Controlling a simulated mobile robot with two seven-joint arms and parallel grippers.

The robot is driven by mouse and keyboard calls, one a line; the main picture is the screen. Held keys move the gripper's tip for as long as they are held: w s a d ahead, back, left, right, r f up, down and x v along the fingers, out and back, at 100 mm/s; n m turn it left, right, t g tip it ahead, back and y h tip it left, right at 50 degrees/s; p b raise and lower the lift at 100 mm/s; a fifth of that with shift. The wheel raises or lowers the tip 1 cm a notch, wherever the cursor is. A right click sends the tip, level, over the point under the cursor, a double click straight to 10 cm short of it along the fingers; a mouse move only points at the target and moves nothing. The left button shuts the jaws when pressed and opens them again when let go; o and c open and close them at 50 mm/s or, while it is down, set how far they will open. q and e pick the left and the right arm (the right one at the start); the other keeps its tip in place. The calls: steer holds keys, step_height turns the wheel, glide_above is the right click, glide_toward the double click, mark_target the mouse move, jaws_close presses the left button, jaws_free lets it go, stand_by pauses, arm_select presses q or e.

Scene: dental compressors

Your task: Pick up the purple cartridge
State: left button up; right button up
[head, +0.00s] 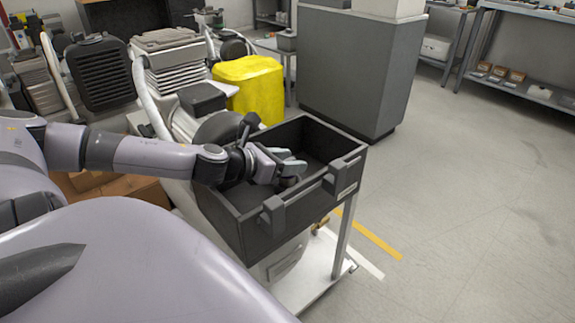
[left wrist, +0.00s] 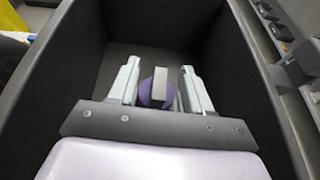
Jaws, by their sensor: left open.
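The purple cartridge (left wrist: 146,93) shows in the left wrist view as a rounded purple shape with a grey block at its middle. It lies inside the black open bin (head: 222,212), between the fingers as that view shows them. My left gripper (left wrist: 160,66) is open, with a finger on each side of the cartridge. I cannot tell whether either finger touches it. In the head view my left gripper (head: 291,167) reaches into the bin from the left, and the cartridge is hidden. My right gripper is not in view.
The bin's walls surround the gripper, and its front has two handle brackets. The bin sits on a white cart (head: 312,288). A yellow container (head: 250,88) and compressor units (head: 100,72) stand behind. A grey cabinet (head: 357,70) is at the back. The floor at right is clear.

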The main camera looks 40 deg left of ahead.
arm_select(q)
jaws_close()
stand_by(0.3)
